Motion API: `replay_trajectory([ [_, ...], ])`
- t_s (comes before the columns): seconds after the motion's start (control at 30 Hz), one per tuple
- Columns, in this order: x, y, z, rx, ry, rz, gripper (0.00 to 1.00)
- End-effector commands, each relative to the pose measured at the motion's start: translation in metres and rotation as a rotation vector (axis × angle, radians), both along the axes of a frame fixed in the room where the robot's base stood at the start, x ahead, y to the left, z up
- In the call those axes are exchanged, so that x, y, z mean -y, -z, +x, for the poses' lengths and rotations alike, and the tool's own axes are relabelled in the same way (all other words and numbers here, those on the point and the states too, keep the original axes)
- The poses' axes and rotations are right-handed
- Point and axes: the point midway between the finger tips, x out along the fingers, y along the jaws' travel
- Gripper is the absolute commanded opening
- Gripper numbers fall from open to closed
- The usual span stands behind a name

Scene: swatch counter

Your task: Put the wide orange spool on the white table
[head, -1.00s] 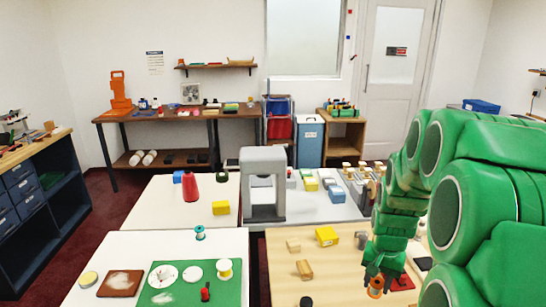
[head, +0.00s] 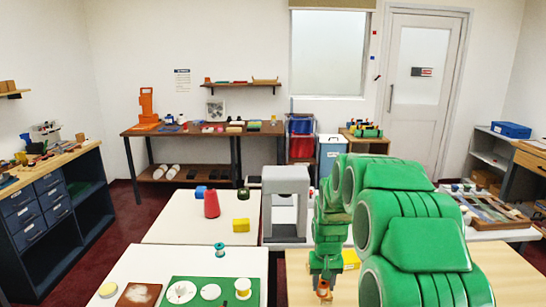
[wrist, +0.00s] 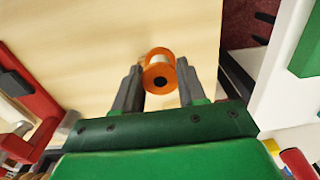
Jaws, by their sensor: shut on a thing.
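The wide orange spool (head: 325,294) has orange flanges and a pale winding. My gripper (head: 323,285) is shut on it, near the left part of the light wooden table (head: 480,275). In the wrist view the spool (wrist: 160,80) sits between the two dark fingers of my gripper (wrist: 158,88), above bare wood. A white table (head: 130,268) with a green mat stands left of the wooden one; its edge shows in the wrist view (wrist: 275,85). Another white-topped table (head: 165,232) stands behind it. My arm hides much of the wooden table.
The near white table holds a green mat (head: 210,301) with white discs and a yellow-wound spool (head: 243,288), a brown board (head: 137,294) and a teal spool (head: 219,249). A grey arch (head: 287,200) rises beyond.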

Motion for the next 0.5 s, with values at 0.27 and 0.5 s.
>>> replay_trajectory([
  [0.27,-0.0033,0.0014,0.0016,0.0,-0.01,0.0,0.07],
  [0.5,0.0006,0.0002,-0.0005,-0.001,-0.01,0.0,0.07],
])
